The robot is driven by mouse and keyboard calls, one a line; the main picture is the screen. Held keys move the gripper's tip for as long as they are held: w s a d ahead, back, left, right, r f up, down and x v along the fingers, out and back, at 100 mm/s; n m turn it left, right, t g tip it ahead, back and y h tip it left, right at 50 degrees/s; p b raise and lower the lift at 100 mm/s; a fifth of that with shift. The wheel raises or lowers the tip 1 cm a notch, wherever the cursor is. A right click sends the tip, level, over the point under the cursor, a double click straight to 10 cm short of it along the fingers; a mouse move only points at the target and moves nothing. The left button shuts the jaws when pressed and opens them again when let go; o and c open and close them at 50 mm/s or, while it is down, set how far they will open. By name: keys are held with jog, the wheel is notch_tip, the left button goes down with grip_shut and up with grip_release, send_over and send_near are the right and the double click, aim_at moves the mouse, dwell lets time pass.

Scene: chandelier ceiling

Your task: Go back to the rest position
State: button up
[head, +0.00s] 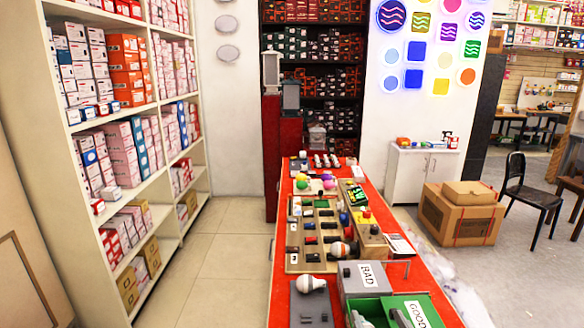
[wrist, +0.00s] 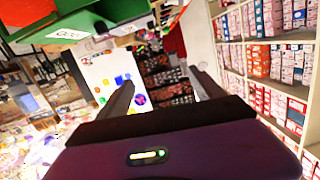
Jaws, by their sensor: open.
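My gripper (wrist: 160,79) shows in the wrist view, with its two dark fingers well apart and nothing between them. It is not in the head view. The wrist picture is turned over, and the green bin (wrist: 100,17) with its white label lies at its top left, apart from the fingers. In the head view the red table (head: 252,312) runs away from me. On its near end stand the green bin marked GOOD (head: 424,302) and the grey bin marked BAD (head: 385,274).
A white bulb (head: 312,283) stands on a grey block (head: 312,309) left of the bins. Boards with several bulbs and small parts fill the table beyond. Shelves of boxes (head: 165,170) line the left, with clear tiled floor (head: 215,265) between. Cardboard boxes (head: 455,220) stand at right.

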jog(key=s+d+f, duration=0.1)
jog(key=s, duration=2)
jog(key=s+d+f+g, duration=0.1)
jog(key=s, duration=2.1)
jog(key=shift+f+g+h+b, duration=0.3)
jog(key=shift+h+b, duration=0.05)
jog(key=shift+h, duration=0.05)
